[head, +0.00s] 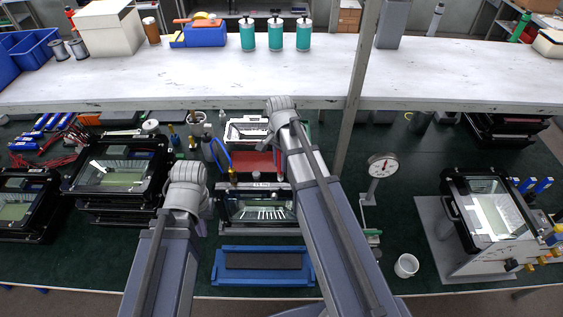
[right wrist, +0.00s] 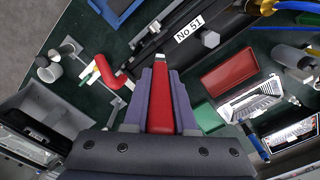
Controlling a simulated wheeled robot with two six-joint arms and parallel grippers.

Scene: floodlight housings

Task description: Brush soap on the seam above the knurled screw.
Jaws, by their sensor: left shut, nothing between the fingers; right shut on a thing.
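A floodlight housing (head: 258,208) with a dark frame and a glass front stands in the middle of the bench in the head view. In the right wrist view a dark housing edge (right wrist: 240,22) carries a "No 51" label and a grey knob (right wrist: 210,39); I cannot tell if this is the knurled screw. My right gripper (right wrist: 160,80) is shut on a red-handled tool (right wrist: 161,98), probably the brush, its pale tip pointing at the dark edge, apart from it. My left gripper (head: 206,212) is shut and empty, left of the housing, mostly hidden by its arm. The seam is not clearly visible.
A blue tray (head: 263,251) lies in front of the housing. More housings stand at left (head: 118,175) and right (head: 490,208). A gauge (head: 383,165) and a white cup (head: 406,265) are to the right. A shelf post (head: 358,85) rises behind the right arm.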

